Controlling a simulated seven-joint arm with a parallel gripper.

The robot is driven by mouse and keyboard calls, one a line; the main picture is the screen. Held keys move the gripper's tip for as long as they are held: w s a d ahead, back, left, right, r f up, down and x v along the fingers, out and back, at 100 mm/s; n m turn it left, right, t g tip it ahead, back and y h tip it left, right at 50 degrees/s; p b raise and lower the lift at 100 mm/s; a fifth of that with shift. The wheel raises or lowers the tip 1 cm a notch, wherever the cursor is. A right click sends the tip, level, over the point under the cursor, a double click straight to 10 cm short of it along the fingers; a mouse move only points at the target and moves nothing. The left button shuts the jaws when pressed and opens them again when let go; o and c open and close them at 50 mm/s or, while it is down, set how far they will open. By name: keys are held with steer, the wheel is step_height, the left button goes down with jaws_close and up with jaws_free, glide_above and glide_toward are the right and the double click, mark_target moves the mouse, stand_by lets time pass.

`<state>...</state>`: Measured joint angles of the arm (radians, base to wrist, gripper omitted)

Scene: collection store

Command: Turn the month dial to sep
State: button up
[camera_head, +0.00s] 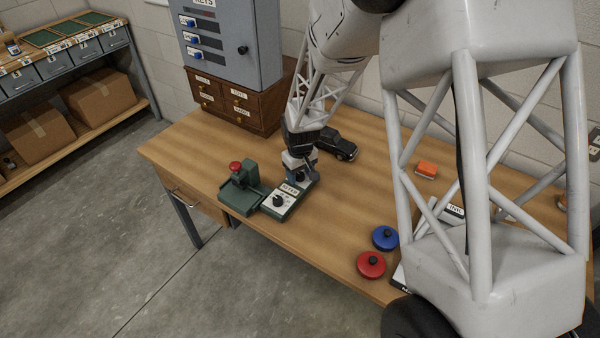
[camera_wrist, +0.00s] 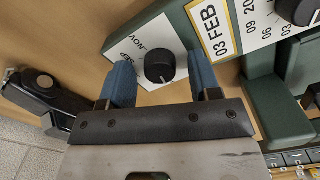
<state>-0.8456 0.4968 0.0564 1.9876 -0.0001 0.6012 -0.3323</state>
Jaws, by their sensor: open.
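The month dial (camera_wrist: 160,67) is a small black knob on a white plate, with NOV and SEP readable beside it in the wrist view. Its pointer is too unclear to read. It sits on a green device (camera_head: 290,208), whose yellow-framed display (camera_wrist: 216,28) reads 03 FEB. My gripper (camera_wrist: 161,76) is open, with one blue finger on each side of the knob; whether either touches it I cannot tell. In the head view my gripper (camera_head: 299,177) is low over the far end of the device and hides the month dial.
A second black dial (camera_head: 280,200) is at the device's near end. A green stand with a red knob (camera_head: 235,167) is close on the left. A wooden drawer cabinet (camera_head: 235,103) is further back. The table front is partly clear.

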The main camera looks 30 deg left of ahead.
steer(key=shift+c, duration=0.3)
steer(key=c, duration=0.9)
steer(key=shift+o, duration=0.2)
